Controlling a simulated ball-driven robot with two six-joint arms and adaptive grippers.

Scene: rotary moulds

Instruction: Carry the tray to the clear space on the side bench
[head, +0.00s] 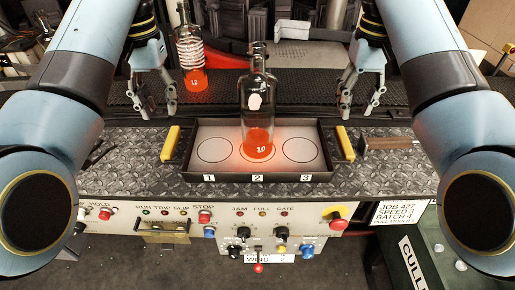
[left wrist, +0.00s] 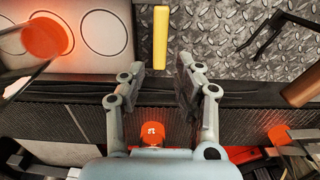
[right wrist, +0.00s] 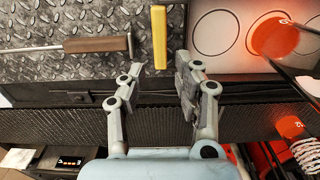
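The tray (head: 205,128) sits on the diamond-plate bench in front of me, with three circles labelled 1, 2 and 3. A clear bottle (head: 258,95) with a glowing orange base marked 10 stands on circle 2. The tray has a yellow handle on its left (head: 170,143) and one on its right (head: 345,143). My left gripper (head: 141,108) is open and empty, beyond and left of the left handle; that handle shows ahead of its fingers in the left wrist view (left wrist: 160,38). My right gripper (head: 359,108) is open and empty, beyond the right handle (right wrist: 159,38).
A hammer (head: 388,143) lies on the bench right of the tray. Black tongs (head: 97,155) lie at left. Another glowing bottle (head: 191,60), wrapped in a pale coil, stands behind. A control panel (head: 245,220) fronts the bench. A green cull box (head: 430,255) is at lower right.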

